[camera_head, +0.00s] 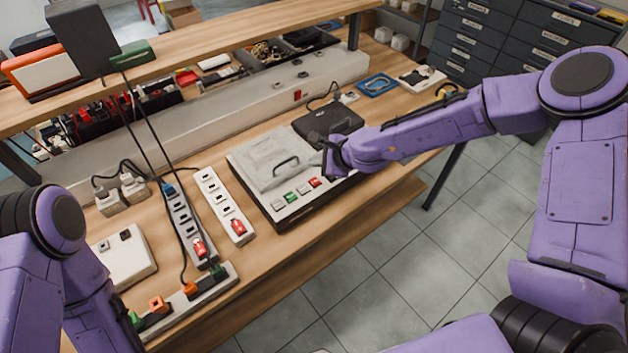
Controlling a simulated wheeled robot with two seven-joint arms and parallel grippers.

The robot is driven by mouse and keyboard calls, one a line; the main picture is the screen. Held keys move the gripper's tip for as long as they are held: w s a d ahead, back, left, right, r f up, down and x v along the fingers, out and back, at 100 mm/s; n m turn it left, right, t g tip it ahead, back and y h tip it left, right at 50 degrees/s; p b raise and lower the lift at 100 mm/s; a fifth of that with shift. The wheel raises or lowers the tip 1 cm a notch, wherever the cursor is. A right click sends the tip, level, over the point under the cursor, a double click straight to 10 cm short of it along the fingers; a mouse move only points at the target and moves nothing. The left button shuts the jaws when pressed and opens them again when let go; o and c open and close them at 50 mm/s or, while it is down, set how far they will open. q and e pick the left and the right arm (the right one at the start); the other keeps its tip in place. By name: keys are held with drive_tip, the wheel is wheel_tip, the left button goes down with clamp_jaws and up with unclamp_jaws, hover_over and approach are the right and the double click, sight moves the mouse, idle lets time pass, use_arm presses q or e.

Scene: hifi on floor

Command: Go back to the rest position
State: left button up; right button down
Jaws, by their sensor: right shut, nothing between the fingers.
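My right gripper (329,159) is over the right edge of a grey hi-fi unit (262,160) on the wooden workbench. It is shut and empty, at the end of my purple right arm, which reaches in from the right. I cannot tell whether it touches the unit. The unit has a dark handle on top and a row of white, green and red buttons along its front. My left arm shows at the lower left, bent downward; its gripper is not in view.
Power strips (224,204) with red switches lie left of the unit. A black box (328,122) sits behind my right gripper. A raised wooden shelf (200,52) runs along the back. Grey drawer cabinets (490,45) stand at the upper right. The tiled floor (390,290) in front is clear.

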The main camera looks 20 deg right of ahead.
idle(0.4)
drive_tip(key=shift+s+d+f+n+t+h, duration=0.15)
drive_tip(key=shift+s+d+f+n+h, duration=0.15)
drive_tip(key=shift+d+f+n+h, duration=0.25)
drive_tip(key=shift+s+d+f+n+t+h, duration=0.15)
drive_tip(key=shift+s+d+f+n+h, duration=0.1)
drive_tip(key=shift+d+f+n+h, duration=0.35)
drive_tip(key=s+d+f+n+g+h+b, duration=0.1)
drive_tip(key=s+d+f+n+h+b, duration=0.1)
drive_tip(key=s+f, duration=0.7)
drive_tip(key=s+d+f+n+g+h+b, duration=0.2)
drive_tip(key=s+d+f+n+b, duration=0.3)
drive_tip(key=s+f, duration=0.4)
drive_tip(key=s+d+f+n+g+h+b, duration=0.2)
drive_tip(key=s+f, duration=0.8)
drive_tip(key=s, duration=0.7)
drive_tip(key=shift+d+n+b, duration=0.65)
drive_tip(key=shift+n+b, duration=0.25)
drive_tip(key=shift+n, duration=0.35)
drive_tip(key=shift+w, duration=0.15)
